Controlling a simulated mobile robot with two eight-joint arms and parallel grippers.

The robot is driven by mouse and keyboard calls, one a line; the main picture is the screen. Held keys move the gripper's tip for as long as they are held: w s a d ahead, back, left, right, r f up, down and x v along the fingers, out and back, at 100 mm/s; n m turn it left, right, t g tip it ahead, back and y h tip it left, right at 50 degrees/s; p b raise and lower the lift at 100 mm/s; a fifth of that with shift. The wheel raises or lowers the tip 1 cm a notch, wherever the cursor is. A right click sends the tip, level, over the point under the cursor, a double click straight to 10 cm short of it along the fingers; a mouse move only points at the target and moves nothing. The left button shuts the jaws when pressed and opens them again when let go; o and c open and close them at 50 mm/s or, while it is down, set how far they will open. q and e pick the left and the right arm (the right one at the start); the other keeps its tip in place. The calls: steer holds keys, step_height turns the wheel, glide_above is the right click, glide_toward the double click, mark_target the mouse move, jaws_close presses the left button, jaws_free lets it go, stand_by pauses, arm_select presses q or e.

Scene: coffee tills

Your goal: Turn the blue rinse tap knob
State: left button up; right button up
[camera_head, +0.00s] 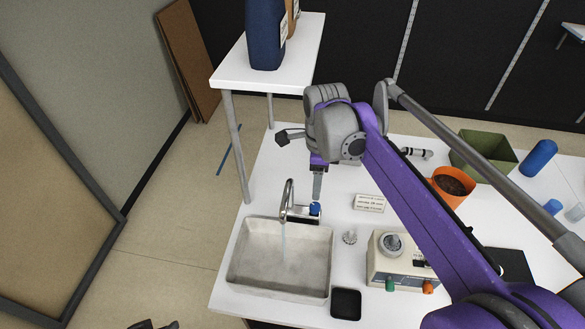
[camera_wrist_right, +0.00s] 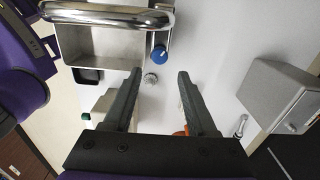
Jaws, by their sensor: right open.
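The blue rinse tap knob (camera_head: 314,208) sits at the right end of the chrome tap's base, behind the sink (camera_head: 240,283). The curved tap (camera_head: 289,190) stands upright, and a thin pale stream runs from its spout into the sink. My right gripper (camera_head: 317,197) points down just above and behind the knob. In the right wrist view its fingers (camera_wrist_right: 159,72) are apart and empty, and the blue knob (camera_wrist_right: 158,53) shows just beyond the fingertips. I cannot tell whether they touch it. A dark tip at the lower edge of the head view looks like my left gripper (camera_head: 154,325), mostly cut off.
A white shelf (camera_head: 232,78) with a dark blue container (camera_head: 264,35) stands at the back left. A beige machine (camera_head: 384,258), a black square dish (camera_head: 346,304) and a small sign (camera_head: 369,203) are right of the sink. An orange container (camera_head: 451,184) stands farther right.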

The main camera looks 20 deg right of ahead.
mark_target(315, 206)
steer(key=shift+w, duration=0.1)
steer(key=shift+f, duration=0.25)
steer(key=f+b, duration=0.3)
steer(key=f, duration=0.1)
steer(key=f+b, duration=0.4)
steer(key=shift+s+f, duration=0.2)
steer(key=shift+f, duration=0.05)
steer(key=shift+r, duration=0.15)
steer(key=c, duration=0.7)
steer(key=m, duration=0.5)
steer(key=shift+m, duration=0.3)
steer(key=shift+c, duration=0.2)
steer(key=m, duration=0.6)
steer(key=o, duration=1)
